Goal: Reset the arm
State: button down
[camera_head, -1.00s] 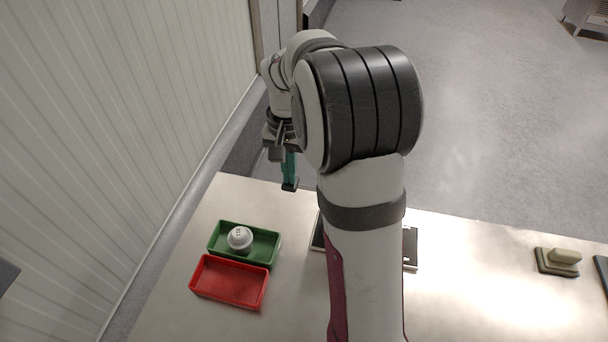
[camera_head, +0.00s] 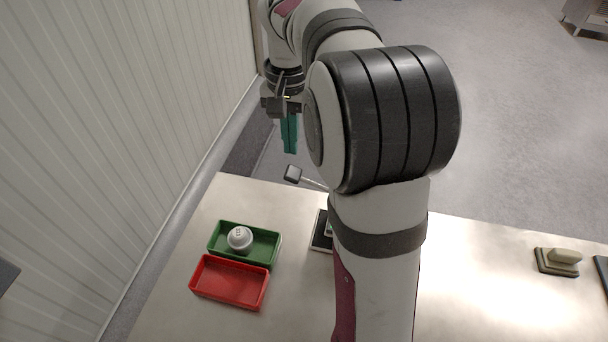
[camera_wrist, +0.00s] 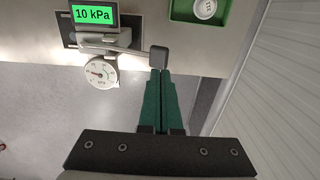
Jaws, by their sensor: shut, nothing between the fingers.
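My gripper (camera_head: 290,150) has green fingers that are shut and empty. In the head view it hangs past the far edge of the metal table, beyond the green tray. In the wrist view the closed fingers (camera_wrist: 161,72) point toward a dark block at the end of a lever (camera_wrist: 158,55). The lever belongs to a device with a green display (camera_wrist: 94,14) reading "10 kPa" and a round dial gauge (camera_wrist: 99,72). The dark lever end (camera_head: 293,173) also shows in the head view, below my fingertips. My arm hides much of the device there.
A green tray (camera_head: 272,248) holds a white round object (camera_head: 239,238). A red tray (camera_head: 229,281) sits in front of it. A panelled wall (camera_head: 110,130) runs along the left.

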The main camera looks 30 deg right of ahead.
jog(key=shift+r, duration=0.75)
jog(key=shift+s+a, duration=0.2)
jog(key=s+a+f+n, duration=0.1)
jog(key=s+a+f, duration=0.1)
jog(key=s+a, duration=0.3)
jog(key=s+a+f+n+y, duration=0.1)
jog(key=s+a, duration=0.4)
jog(key=s, duration=0.6)
jog(key=s+a+f+n, duration=0.1)
jog(key=s+a+f, duration=0.2)
jog(key=s+a, duration=0.2)
jog(key=s, duration=0.3)
jog(key=shift+s+a+y, duration=0.25)
jog(key=shift+a+y, duration=0.1)
jog(key=shift+y, duration=0.05)
jog(key=shift+f, duration=0.1)
